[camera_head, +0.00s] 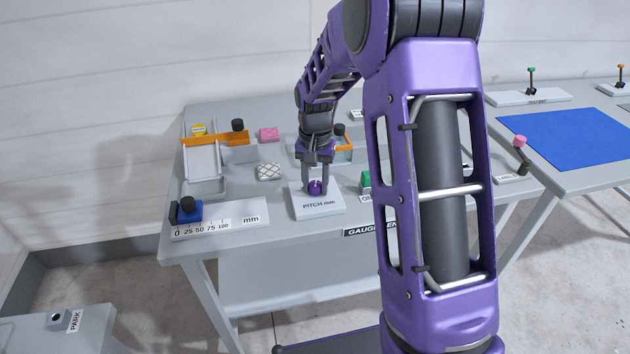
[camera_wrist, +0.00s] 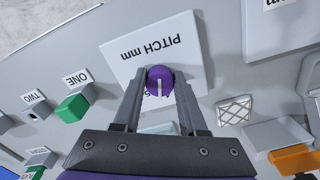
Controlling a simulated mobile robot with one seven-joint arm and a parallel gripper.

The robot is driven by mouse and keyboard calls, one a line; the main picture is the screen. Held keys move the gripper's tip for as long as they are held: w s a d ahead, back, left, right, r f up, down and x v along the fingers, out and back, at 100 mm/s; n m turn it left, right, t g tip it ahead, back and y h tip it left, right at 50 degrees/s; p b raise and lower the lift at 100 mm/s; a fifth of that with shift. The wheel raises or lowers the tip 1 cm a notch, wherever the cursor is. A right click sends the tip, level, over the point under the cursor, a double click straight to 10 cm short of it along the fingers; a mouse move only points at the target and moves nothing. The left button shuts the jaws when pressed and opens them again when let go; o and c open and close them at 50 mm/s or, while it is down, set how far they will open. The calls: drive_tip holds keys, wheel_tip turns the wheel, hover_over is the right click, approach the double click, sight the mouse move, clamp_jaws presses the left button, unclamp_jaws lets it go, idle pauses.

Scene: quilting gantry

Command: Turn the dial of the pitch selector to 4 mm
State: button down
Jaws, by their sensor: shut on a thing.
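The pitch selector is a white plate (camera_head: 318,207) marked "PITCH mm" near the front of the grey table. In the wrist view the plate (camera_wrist: 122,62) appears with its lettering upside down. Its purple dial (camera_wrist: 160,80) has a white pointer line and sits between my fingertips. The dial also shows in the head view (camera_head: 315,187). My gripper (camera_head: 317,191) points down over the plate and is shut on the dial, one finger on each side. The plate's scale marks are mostly hidden by the fingers and dial, so I cannot read the setting.
Left of the plate are a ruler plate (camera_head: 237,222) with a blue slider (camera_head: 187,209), a white quilted block (camera_head: 269,172) and a tray (camera_head: 201,160). A green block (camera_head: 365,180) stands close on the right. A blue mat (camera_head: 580,139) lies further right.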

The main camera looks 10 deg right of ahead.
sight(316, 185)
drive_tip(key=shift+n+p, duration=0.35)
drive_tip(key=shift+n, duration=1.35)
drive_tip(key=shift+c, duration=2.2)
unclamp_jaws()
drive_tip(key=shift+r, duration=0.1)
wheel_tip(316, 185, up, 17)
drive_tip(key=p, duration=0.2)
drive_tip(key=shift+r, duration=0.15)
